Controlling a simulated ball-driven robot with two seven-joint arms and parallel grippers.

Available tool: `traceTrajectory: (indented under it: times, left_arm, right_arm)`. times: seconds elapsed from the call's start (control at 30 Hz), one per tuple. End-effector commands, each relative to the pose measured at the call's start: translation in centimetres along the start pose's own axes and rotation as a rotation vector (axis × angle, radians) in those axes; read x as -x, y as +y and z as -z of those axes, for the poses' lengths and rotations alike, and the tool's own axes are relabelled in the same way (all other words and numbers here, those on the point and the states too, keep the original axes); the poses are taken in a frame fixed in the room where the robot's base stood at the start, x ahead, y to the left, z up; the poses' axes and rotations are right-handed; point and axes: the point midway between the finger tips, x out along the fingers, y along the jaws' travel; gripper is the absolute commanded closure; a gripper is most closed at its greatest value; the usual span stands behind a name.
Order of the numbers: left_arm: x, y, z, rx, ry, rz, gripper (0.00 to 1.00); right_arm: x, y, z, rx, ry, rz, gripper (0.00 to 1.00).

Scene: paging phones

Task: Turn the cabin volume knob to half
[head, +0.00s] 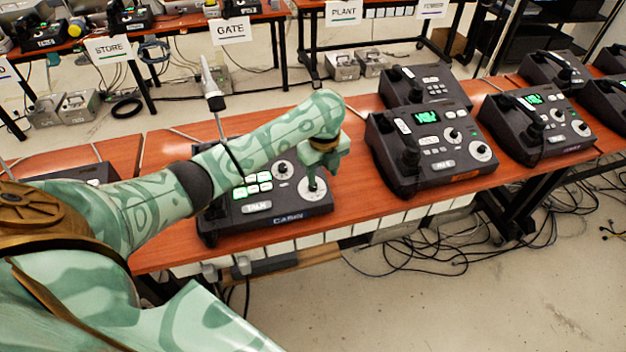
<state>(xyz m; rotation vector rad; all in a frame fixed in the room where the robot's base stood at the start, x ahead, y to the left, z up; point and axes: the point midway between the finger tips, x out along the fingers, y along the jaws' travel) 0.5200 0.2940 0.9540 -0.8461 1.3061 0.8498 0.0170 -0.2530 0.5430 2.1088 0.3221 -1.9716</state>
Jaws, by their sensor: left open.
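The cabin phone (288,220) is a dark console on the near wooden table, with its name on the front edge. It has lit green buttons, a smaller upper dial (283,169) and a larger round knob (312,190) at its right front, with a pale disc and a central post. My left gripper (316,170) points down just above the larger knob and is open. I cannot tell whether its fingers touch the knob's post. My left forearm hides the back left of the phone. My right gripper is out of view.
More dark phones with green screens, such as the one to the right (428,145), stand along the same table (350,205). A thin upright microphone or antenna (212,90) rises behind my forearm. Cables lie on the floor. Tables with signs stand behind.

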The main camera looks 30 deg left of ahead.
Motion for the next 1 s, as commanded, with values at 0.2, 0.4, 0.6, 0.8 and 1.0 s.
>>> traceTrajectory:
  times: [0.2, 0.4, 0.6, 0.8, 1.0]
  left_arm:
    - [5.7, -0.9, -6.1, -0.115, 0.065, -0.042, 0.54]
    - [4.5, -0.9, -6.4, -0.13, 0.081, -0.045, 0.54]
    - [-0.6, -0.6, -6.0, -0.127, 0.083, -0.046, 0.54]
    - [-5.7, -0.4, -5.6, -0.127, 0.081, -0.047, 0.54]
    - [-8.9, -0.3, -5.4, -0.127, 0.08, -0.043, 0.54]
  right_arm:
    - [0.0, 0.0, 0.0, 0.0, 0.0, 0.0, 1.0]
    - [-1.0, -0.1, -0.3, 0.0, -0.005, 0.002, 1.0]
    - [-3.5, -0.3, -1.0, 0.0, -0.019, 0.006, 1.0]
    - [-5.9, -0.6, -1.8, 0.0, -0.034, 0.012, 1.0]
    - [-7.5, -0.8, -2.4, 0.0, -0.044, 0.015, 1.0]
